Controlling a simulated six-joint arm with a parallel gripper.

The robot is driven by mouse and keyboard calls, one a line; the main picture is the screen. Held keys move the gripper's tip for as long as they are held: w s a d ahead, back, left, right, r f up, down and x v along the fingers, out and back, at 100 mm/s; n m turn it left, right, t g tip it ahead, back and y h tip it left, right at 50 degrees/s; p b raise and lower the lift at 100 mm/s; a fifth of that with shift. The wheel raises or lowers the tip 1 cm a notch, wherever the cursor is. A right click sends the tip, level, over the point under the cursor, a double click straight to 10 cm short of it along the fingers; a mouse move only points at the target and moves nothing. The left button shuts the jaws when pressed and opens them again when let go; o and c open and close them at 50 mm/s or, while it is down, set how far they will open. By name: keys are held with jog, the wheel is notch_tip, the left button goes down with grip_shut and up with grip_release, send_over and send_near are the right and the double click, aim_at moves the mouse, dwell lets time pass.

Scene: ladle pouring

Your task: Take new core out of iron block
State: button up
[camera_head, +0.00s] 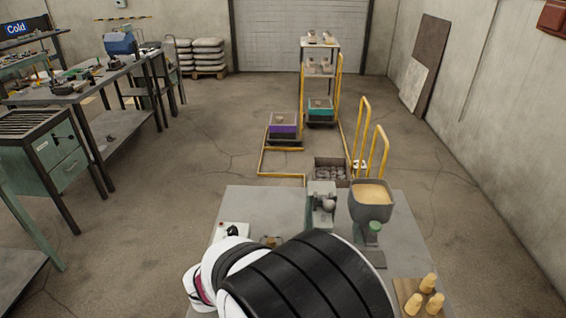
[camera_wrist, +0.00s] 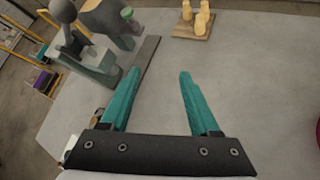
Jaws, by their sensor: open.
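My gripper (camera_wrist: 160,76) is open, with two teal fingers apart and nothing between them. It points over bare grey table. In the head view my arm hides it.
A grey hopper of sand (camera_head: 371,203) with a green knob (camera_head: 375,227) stands right beside the block. A dark bin (camera_head: 331,172) is behind. Yellow rails (camera_head: 364,130) rise beyond the table. The grey table (camera_head: 405,235) has clear room between hopper and board.

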aim_at(270, 242)
jog(key=w+a+f+n+t+y, duration=0.2)
jog(key=a+f+n+t, duration=0.1)
jog(key=a+n, duration=0.4)
jog(key=w+a+f+n+t+y, duration=0.25)
jog(key=a+n, duration=0.25)
jog(key=a, duration=0.4)
jog(key=shift+t, duration=0.25)
jog(key=x, duration=1.6)
jog(key=shift+s+d+f, duration=0.25)
jog(key=shift+s+f, duration=0.05)
jog(key=shift+f, duration=0.05)
grip_shut()
